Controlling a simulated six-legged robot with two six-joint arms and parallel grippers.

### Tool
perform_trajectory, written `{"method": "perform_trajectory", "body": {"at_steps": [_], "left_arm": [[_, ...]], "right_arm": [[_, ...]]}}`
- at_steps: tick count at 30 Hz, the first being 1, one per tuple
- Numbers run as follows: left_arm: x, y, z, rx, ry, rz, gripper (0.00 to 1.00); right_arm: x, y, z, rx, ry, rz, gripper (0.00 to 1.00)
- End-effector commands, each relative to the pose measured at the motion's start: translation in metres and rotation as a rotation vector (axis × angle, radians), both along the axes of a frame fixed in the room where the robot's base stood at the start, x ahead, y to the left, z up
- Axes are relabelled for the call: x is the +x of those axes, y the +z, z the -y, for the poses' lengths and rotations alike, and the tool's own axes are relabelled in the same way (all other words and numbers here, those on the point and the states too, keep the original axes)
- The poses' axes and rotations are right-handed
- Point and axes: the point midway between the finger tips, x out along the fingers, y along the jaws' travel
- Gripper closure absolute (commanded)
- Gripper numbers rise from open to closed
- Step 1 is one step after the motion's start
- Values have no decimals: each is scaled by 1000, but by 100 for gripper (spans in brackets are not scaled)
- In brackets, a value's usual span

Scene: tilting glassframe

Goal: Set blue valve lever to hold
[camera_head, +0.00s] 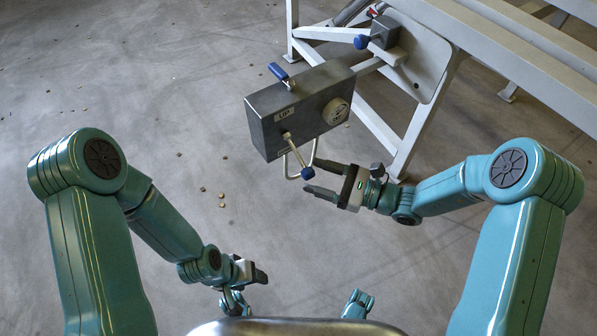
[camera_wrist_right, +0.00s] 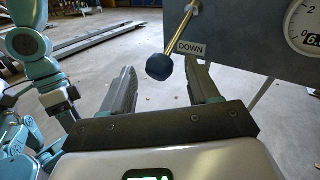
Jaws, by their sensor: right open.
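A grey valve box (camera_head: 262,128) carries a brass-coloured lever with a blue knob (camera_head: 308,172) at its lower front. The lever points down and right in the head view. In the right wrist view the dark blue knob (camera_wrist_right: 159,67) hangs beside a "DOWN" label (camera_wrist_right: 191,48). My right gripper (camera_head: 320,178) is open, its fingers pointing at the knob. In the right wrist view the knob appears between the fingertips (camera_wrist_right: 166,74); contact cannot be told. My left gripper (camera_head: 251,284) is low near my body, away from the box; its jaw opening is unclear.
A blue handle (camera_head: 278,72) sits on the box top, and a round dial (camera_head: 335,112) is on its side. Another blue knob (camera_head: 361,41) is on a small block by the white frame (camera_head: 376,127). A bent metal loop (camera_head: 291,172) hangs under the box. The floor left is mostly clear.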

Motion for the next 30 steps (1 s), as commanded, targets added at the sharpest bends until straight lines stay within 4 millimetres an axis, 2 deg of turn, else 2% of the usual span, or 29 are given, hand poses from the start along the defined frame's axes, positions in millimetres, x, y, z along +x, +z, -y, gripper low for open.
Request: {"method": "perform_trajectory", "body": {"at_steps": [3, 9, 19, 20, 24, 25, 30], "left_arm": [[1, -9, -1, 1, 6, 2, 40], [3, -13, -3, 2, 10, 5, 40], [3, -13, -3, 2, 11, 5, 40], [3, -13, -3, 2, 11, 5, 40], [3, -13, -3, 2, 11, 5, 40], [3, -13, -3, 2, 11, 5, 40], [3, -10, -3, 2, 10, 5, 40]], "right_arm": [[8, -3, -25, 1, 5, 1, 40], [17, -1, -47, 0, 4, 1, 40], [20, 0, -51, 0, 1, -1, 40], [20, 0, -51, 0, 1, -1, 46], [19, 0, -51, 0, 3, 0, 92], [19, 0, -51, 1, 3, 0, 100], [18, 2, -51, -4, 6, -4, 100]]}}
